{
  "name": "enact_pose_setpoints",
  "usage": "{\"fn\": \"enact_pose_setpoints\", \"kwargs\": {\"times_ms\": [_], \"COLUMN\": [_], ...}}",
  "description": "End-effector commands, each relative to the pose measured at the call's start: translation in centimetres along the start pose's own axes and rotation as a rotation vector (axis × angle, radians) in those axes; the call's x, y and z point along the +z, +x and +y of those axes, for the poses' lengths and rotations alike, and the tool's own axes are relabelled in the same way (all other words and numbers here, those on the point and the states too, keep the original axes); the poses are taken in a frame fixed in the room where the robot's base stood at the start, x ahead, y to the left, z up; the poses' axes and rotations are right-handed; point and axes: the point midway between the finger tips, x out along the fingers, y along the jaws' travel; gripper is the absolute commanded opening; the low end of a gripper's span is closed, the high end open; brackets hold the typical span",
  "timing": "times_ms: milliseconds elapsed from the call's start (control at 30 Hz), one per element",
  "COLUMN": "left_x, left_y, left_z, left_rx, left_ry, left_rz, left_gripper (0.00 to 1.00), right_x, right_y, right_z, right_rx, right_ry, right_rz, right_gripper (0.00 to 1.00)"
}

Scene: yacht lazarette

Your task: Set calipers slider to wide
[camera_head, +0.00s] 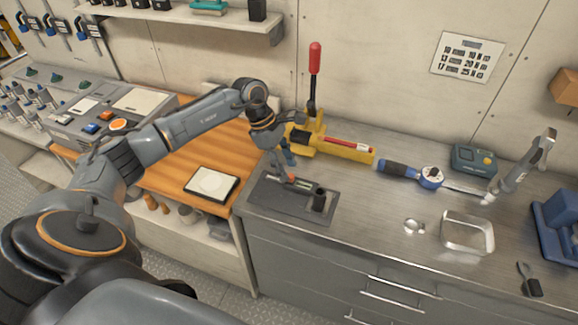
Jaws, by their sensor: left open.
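A flat dark grey plate (268,201) lies at the left end of the metal worktop. A thin light bar with a small red-orange part lies along its back; this looks like the calipers and their slider, but it is small and partly covered. A black block (319,200) stands at the plate's right end. My left gripper (284,176) points down over the back of the plate, fingers apart, close to the red-orange part. I cannot tell whether a finger touches it. My right gripper is not in view.
Behind the gripper stands a yellow tool (345,149) with an upright red lever (315,59). To its right are a blue-handled wrench (400,171), a clear tray (467,248) and a teal box (473,160). A framed white pad (211,184) lies on the wooden bench (160,176). The front middle metal worktop is clear.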

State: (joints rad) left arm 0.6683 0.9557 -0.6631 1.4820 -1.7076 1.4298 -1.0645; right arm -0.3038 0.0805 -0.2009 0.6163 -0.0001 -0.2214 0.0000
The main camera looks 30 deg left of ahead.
Motion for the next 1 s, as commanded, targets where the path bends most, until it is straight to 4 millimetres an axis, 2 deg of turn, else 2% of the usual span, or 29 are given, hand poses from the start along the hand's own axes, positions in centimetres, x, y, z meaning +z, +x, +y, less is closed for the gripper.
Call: {"fn": "enact_pose_setpoints", "kwargs": {"times_ms": [67,167,533,733,1000], "left_x": [0.1,0.1,0.0,0.0,-0.1], "left_y": [0.9,1.9,2.5,2.5,2.5], "left_z": [0.0,0.0,0.0,0.0,0.0], "left_rx": [-0.002,-0.002,0.001,0.0,0.0], "left_ry": [0.0,0.0,0.001,0.0,0.0], "left_rz": [-0.001,0.0,0.0,0.0,0.0], "left_gripper": [0.42,0.42,0.42,0.02,0.0], "right_x": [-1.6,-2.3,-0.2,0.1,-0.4], "right_y": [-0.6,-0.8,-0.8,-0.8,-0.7], "right_z": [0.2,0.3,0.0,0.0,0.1], "right_rx": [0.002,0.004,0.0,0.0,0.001], "right_ry": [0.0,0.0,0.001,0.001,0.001], "right_rz": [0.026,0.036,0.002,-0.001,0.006], "right_gripper": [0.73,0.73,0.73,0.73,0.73]}}
